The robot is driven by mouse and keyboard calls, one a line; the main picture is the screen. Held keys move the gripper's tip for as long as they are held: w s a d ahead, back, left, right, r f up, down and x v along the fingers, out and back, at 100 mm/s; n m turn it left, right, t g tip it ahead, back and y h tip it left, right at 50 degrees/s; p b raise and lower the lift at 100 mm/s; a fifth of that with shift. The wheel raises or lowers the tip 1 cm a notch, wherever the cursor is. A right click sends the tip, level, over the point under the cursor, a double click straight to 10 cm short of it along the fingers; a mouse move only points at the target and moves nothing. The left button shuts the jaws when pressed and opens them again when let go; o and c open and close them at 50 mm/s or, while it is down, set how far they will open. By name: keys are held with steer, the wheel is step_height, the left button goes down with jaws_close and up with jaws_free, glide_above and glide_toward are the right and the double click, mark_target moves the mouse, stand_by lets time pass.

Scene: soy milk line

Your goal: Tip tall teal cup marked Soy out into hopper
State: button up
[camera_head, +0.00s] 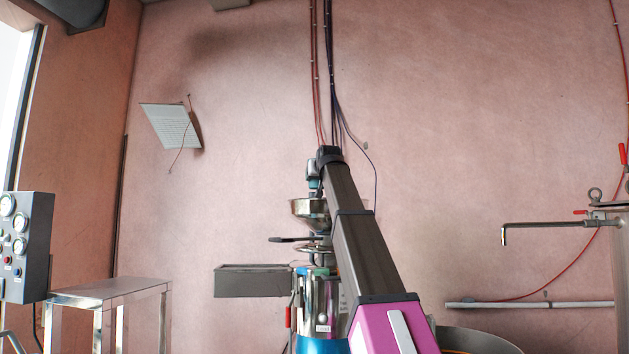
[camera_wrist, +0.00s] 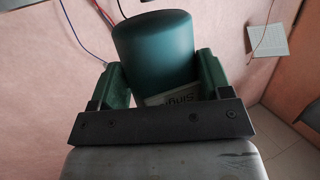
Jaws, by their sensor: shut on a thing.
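A tall teal cup (camera_wrist: 157,52) is held between the two green fingers of my gripper (camera_wrist: 155,85). Its smooth, closed-looking end points to the top of the wrist view, and no open mouth shows. A pale label (camera_wrist: 178,97) on its side is partly hidden by the gripper's dark bar, and I cannot read it fully. In the head view the cup (camera_head: 314,185) is small and partly hidden at the end of my arm. It is just above the steel funnel-shaped hopper (camera_head: 308,212). I cannot tell its exact tilt or whether anything is coming out.
The hopper sits on a steel machine (camera_head: 322,305) with a grey tray (camera_head: 252,281) at its left. A metal table (camera_head: 108,291) and a gauge panel (camera_head: 22,245) stand at the left. A pipe with a tap (camera_head: 540,226) juts in at the right. Cables hang on the wall behind.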

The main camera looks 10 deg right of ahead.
mark_target(312, 181)
steer(key=shift+w, duration=0.25)
steer(key=shift+a+f+m, duration=0.2)
steer(key=shift+m, duration=0.1)
steer(key=a+f+m, duration=0.1)
steer(key=m, duration=0.1)
steer(key=a+f+m+y, duration=0.1)
steer(key=shift+s+m+y, duration=0.1)
steer(key=shift+m+y, duration=0.2)
steer(key=shift+m, duration=0.1)
steer(key=m, duration=0.3)
steer(key=m+y, duration=0.1)
steer(key=m, duration=0.2)
steer(key=a+f+m+t+y, duration=0.1)
steer(key=m, duration=0.2)
steer(key=r+m, duration=0.1)
steer(key=m, duration=0.1)
steer(key=d+m, duration=0.1)
steer(key=shift+d+r+m+t, duration=0.1)
steer(key=shift+r+m+t, duration=0.2)
steer(key=shift+r+m, duration=0.1)
steer(key=shift+d+r+m+t, duration=0.25)
steer(key=shift+d+r+m, duration=0.15)
steer(key=shift+m, duration=0.6)
steer(key=shift+d+r+m+t, duration=0.25)
steer(key=shift+d+r+m, duration=0.15)
steer(key=shift+m, duration=0.6)
steer(key=shift+d, duration=0.1)
